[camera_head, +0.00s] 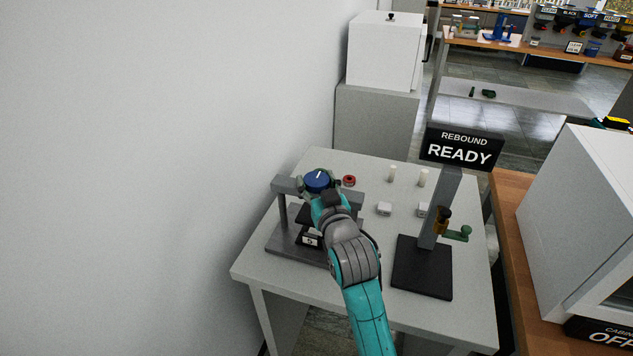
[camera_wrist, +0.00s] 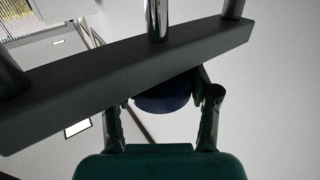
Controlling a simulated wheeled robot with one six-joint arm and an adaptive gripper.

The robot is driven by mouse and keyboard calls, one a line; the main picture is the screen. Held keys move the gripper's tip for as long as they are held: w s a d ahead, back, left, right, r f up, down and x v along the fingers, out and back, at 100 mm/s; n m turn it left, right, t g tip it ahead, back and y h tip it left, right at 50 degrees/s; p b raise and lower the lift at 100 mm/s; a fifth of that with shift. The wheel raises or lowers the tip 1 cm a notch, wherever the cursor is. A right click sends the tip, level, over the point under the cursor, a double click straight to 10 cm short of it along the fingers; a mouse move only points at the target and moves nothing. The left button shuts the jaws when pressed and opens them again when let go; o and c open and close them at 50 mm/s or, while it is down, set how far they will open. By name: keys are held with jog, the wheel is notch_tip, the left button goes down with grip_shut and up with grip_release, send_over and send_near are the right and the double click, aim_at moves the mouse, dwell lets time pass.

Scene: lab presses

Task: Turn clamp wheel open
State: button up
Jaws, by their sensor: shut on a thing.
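The blue clamp wheel (camera_head: 317,179) sits on top of the grey crossbar of a press frame (camera_head: 285,187) at the left of the table. A white mark shows on the wheel's top. My gripper (camera_head: 319,187) is at the wheel, its fingers shut on it from both sides. In the wrist view the wheel (camera_wrist: 165,102) shows as a dark blue disc between the two fingers (camera_wrist: 162,108), partly hidden by the crossbar (camera_wrist: 130,72). A shiny screw (camera_wrist: 157,18) runs out from the bar. My wrist hides part of the press in the head view.
A rebound tester (camera_head: 422,268) with a "REBOUND READY" sign (camera_head: 461,149) stands right of my arm. A red ring (camera_head: 349,181), white cylinders (camera_head: 423,178) and small pale blocks (camera_head: 384,209) lie behind it on the grey table (camera_head: 375,165). A wall is close on the left.

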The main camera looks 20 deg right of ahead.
jog(key=o, duration=1.2)
jog(key=shift+c, duration=0.2)
jog(key=s, duration=1.2)
jog(key=shift+a, duration=0.15)
jog(key=s+f+g, duration=0.2)
jog(key=s+f, duration=1.3)
jog(key=s, duration=0.3)
jog(key=s+f+g, duration=0.1)
jog(key=s, duration=2.2)
jog(key=shift+d+f, duration=0.3)
jog(key=shift+d, duration=0.1)
